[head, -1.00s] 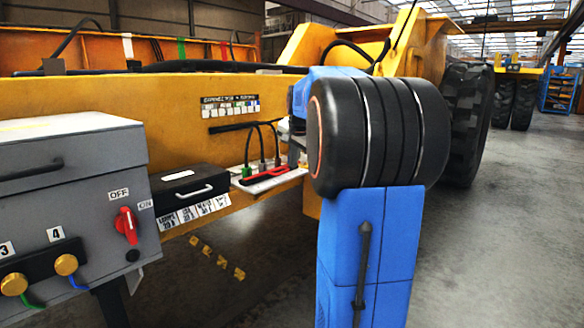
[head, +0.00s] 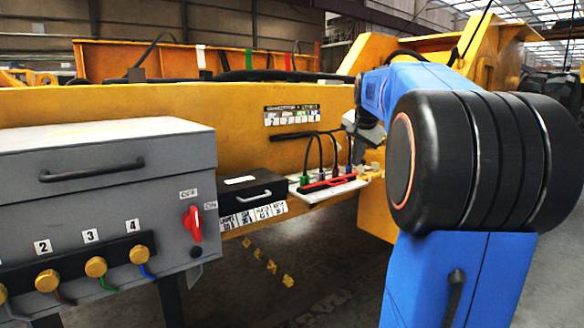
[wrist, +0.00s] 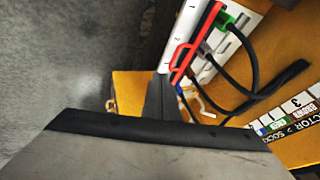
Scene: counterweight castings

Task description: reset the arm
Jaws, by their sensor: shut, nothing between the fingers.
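My blue arm with its black joint reaches toward the yellow machine frame in the head view. My gripper shows at its tips in the wrist view (wrist: 163,92), as dark fingers close together, shut and empty. In the wrist view the fingertips appear beside the red bar (wrist: 187,45) on the white socket strip (wrist: 205,72); I cannot tell whether they touch.
Black leads plug into the strip, under a label plate (head: 291,115) on the yellow frame (head: 240,160). A black case (head: 252,195) sits left of the strip. A grey box (head: 100,190) with a red switch (head: 193,224) stands at left. Dark floor lies below.

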